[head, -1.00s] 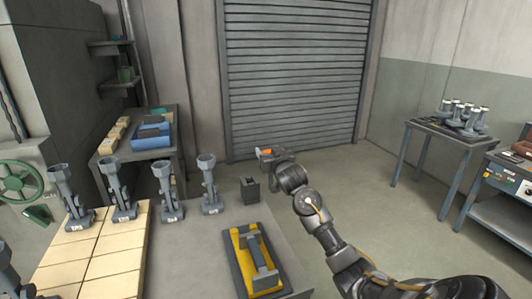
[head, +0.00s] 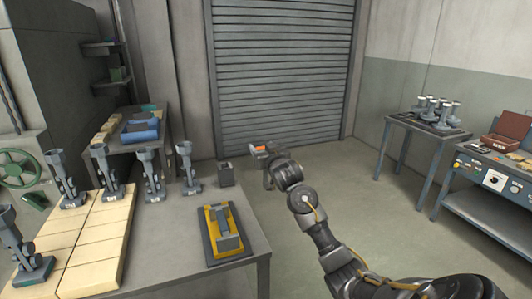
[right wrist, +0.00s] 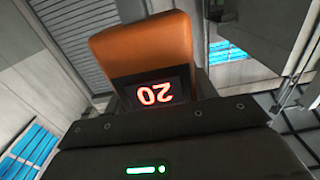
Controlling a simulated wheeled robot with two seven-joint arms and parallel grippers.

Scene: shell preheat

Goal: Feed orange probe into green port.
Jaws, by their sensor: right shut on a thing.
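My right gripper (head: 264,152) is shut on the orange probe (head: 259,147), held up in the air past the far right corner of the near table. In the right wrist view the probe (right wrist: 145,45) is a rounded orange block with a small dark display of lit red digits, upside down in the picture. The gripper's dark body fills the lower part of that view, with a green light on it. A bench with a control panel (head: 490,179) stands at the far right; I cannot make out a green port on it. My left gripper is out of view.
A table with several grey pieces (head: 430,128) stands at the back right. The floor (head: 360,200) between is clear.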

